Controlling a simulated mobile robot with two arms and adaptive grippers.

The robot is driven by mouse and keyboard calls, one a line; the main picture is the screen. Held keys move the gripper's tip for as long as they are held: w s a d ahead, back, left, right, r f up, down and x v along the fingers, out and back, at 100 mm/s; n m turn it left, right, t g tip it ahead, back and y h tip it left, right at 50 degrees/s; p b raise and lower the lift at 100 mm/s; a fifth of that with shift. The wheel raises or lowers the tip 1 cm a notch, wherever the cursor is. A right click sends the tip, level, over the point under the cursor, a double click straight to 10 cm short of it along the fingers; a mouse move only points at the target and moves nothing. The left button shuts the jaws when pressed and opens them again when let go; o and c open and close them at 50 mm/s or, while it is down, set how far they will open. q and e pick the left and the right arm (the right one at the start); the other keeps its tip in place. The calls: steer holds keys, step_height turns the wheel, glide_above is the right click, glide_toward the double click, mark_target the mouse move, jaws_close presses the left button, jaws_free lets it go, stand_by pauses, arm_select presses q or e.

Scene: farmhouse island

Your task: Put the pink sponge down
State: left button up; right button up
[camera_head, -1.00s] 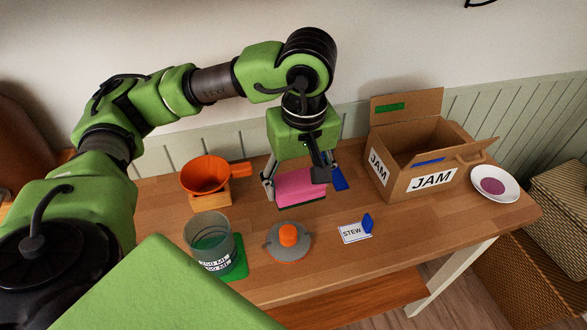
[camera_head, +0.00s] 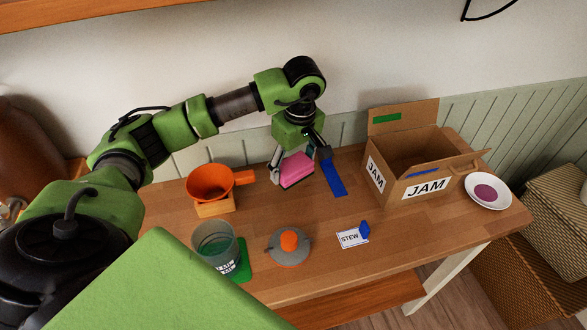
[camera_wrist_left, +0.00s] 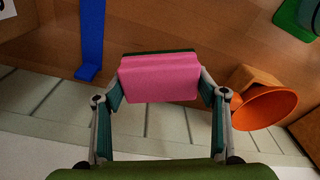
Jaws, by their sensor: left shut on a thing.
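The pink sponge (camera_head: 297,170) is in my left gripper (camera_head: 299,172), towards the back of the wooden table. It has a dark green layer on one side, seen in the left wrist view (camera_wrist_left: 158,82). My left gripper (camera_wrist_left: 160,88) is shut on it, a finger at each end. The sponge looks close to the tabletop; I cannot tell whether it touches. My right gripper is not in view.
A blue strip (camera_head: 333,178) lies just right of the sponge. An orange funnel-like vessel (camera_head: 212,183) stands left on a wooden block. A cardboard JAM box (camera_head: 427,187), plate (camera_head: 500,192), STEW card (camera_head: 350,238), grey lid (camera_head: 290,255) and glass beaker (camera_head: 215,245) stand around. The table's middle is clear.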

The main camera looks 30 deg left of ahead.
mark_target(293, 173)
arm_select(q)
steer(key=shift+w+a+f, duration=0.2)
steer(key=shift+w+f, duration=0.25)
steer(key=shift+f, duration=0.15)
steer(key=f+p, duration=0.2)
steer(key=f, duration=0.1)
steer(key=shift+w+a+f, duration=0.2)
steer(key=shift+f, duration=0.2)
steer(key=shift+f, duration=0.1)
steer(key=shift+f, duration=0.15)
steer(key=o, duration=0.9)
steer(key=shift+r, duration=0.2)
